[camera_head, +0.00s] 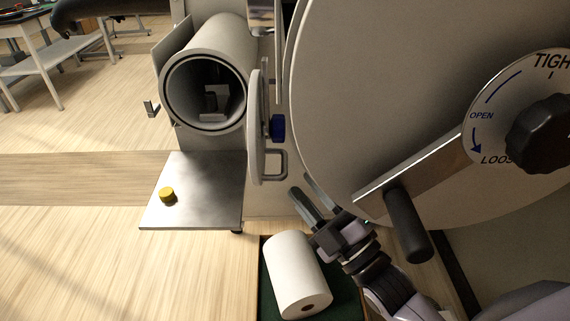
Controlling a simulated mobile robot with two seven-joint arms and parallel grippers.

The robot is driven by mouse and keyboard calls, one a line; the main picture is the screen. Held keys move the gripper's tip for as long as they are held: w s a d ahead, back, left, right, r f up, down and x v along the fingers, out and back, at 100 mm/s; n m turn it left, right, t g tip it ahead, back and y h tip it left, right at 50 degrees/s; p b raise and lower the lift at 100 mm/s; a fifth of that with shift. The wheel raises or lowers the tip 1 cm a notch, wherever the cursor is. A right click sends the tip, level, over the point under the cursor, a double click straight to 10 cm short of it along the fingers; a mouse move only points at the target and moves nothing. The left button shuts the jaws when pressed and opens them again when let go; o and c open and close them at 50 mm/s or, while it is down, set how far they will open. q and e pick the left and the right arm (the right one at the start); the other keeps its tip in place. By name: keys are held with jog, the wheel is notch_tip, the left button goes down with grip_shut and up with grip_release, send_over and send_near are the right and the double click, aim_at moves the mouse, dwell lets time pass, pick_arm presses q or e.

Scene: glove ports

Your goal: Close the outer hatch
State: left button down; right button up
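A small round hatch door (256,140) stands open at the right side of the grey tube's mouth (205,92), seen nearly edge-on. It has a metal loop handle (275,165) and a blue knob (278,128) on its right face. The tube is open, with a grey object inside. My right gripper (303,186) is open and empty, its two fingers apart, just below and right of the handle and apparently not touching it. My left gripper is not in view.
A large grey disc (370,90) with a dial, black knob (543,135) and lever grip (407,225) fills the right. A white roll (295,275) lies beside my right gripper. A metal shelf (200,205) bearing a yellow cap (168,196) sits below the tube.

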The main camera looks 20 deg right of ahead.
jog(key=shift+p+x, duration=0.5)
jog(key=shift+x, duration=2.3)
grip_shut()
